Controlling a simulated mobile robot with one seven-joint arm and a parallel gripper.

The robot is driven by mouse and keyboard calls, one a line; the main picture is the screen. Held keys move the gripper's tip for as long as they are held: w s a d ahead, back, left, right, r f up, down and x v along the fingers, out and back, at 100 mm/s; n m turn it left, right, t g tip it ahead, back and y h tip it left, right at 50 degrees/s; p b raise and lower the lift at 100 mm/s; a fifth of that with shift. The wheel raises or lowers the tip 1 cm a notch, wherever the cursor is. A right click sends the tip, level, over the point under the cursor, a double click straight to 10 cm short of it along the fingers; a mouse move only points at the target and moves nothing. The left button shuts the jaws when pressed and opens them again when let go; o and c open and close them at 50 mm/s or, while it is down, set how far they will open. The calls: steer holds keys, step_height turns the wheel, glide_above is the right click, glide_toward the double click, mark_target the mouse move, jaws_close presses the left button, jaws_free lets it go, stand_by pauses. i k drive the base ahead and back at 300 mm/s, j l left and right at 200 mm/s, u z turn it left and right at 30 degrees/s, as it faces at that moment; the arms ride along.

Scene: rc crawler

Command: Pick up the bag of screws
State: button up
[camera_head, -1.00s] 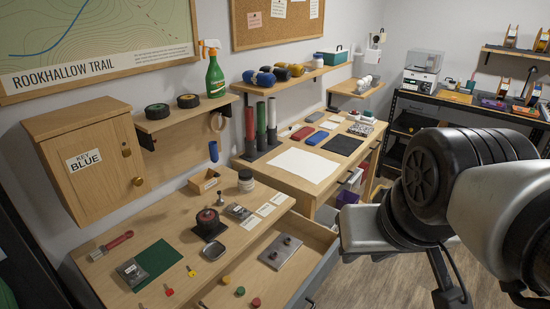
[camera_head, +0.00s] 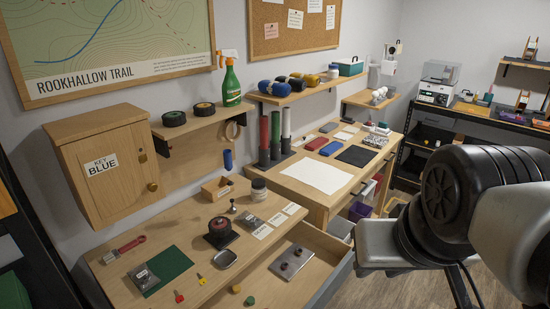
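Two small clear bags with dark contents lie on the near workbench (camera_head: 190,235). One bag (camera_head: 143,277) lies at the left edge of the green mat (camera_head: 172,268). The other bag (camera_head: 250,221) lies farther back, beside pale cards. The contents are too small to tell which bag holds screws. My arm (camera_head: 455,205) fills the right side of the picture, apart from both bags. My gripper's fingers cannot be made out.
An open drawer (camera_head: 325,243) juts from the bench front, with a metal plate (camera_head: 291,260) inside. A wooden cabinet (camera_head: 110,165) hangs above the left end.

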mark_target(246, 218)
steer(key=i+l, duration=0.7)
steer(key=l, duration=0.15)
steer(key=i+l+u, duration=0.25)
steer(key=u, duration=0.15)
steer(key=i+l+u, duration=0.15)
steer(key=l+u, duration=0.25)
steer(key=u, duration=0.4)
